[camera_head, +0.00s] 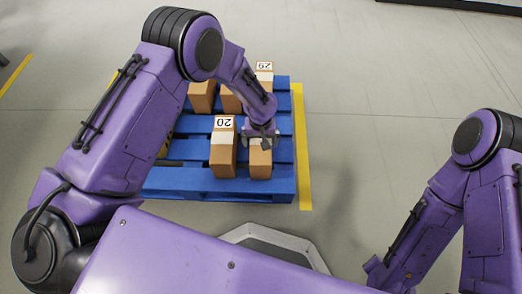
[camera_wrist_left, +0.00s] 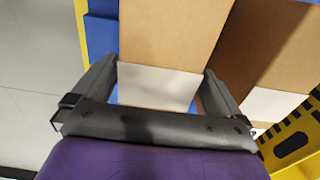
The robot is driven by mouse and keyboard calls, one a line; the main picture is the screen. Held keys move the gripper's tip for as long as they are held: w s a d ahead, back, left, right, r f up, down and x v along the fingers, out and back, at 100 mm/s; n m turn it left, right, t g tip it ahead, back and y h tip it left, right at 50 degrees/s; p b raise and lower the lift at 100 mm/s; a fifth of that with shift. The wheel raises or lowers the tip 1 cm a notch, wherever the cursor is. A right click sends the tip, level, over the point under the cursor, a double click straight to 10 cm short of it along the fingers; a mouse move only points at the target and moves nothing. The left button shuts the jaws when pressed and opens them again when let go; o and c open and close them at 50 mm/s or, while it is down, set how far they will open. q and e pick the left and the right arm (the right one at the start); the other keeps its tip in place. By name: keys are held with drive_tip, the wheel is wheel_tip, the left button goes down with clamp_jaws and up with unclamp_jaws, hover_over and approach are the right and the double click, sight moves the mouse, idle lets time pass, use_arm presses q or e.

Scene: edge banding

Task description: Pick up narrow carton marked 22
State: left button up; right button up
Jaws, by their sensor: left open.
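A narrow brown carton (camera_head: 260,165) stands at the near right of the blue pallet, under my left gripper (camera_head: 261,140). Its top marking is hidden, so I cannot read 22 on it. In the left wrist view this carton (camera_wrist_left: 172,30) with its white strip (camera_wrist_left: 155,88) lies between the two fingers of the open left gripper (camera_wrist_left: 159,68). There are slim gaps at the sides; I cannot tell if a finger touches it. My right arm shows at the right of the head view, but its gripper is not visible.
A carton marked 20 (camera_head: 223,155) stands close on the left; a neighbouring carton (camera_wrist_left: 268,45) shows in the wrist view. More cartons, one with an upside-down number (camera_head: 265,67), stand farther back on the blue pallet (camera_head: 285,185). A yellow floor line (camera_head: 302,150) runs along its right.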

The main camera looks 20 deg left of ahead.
use_arm(q)
drive_tip(key=f, duration=0.1)
drive_tip(key=f+b, duration=0.1)
drive_tip(key=f, duration=0.1)
drive_tip(key=f+b, duration=0.1)
drive_tip(key=shift+w+f, duration=0.25)
drive_tip(key=shift+f, duration=0.1)
drive_tip(key=shift+r, duration=0.1)
drive_tip(key=c, duration=1.2)
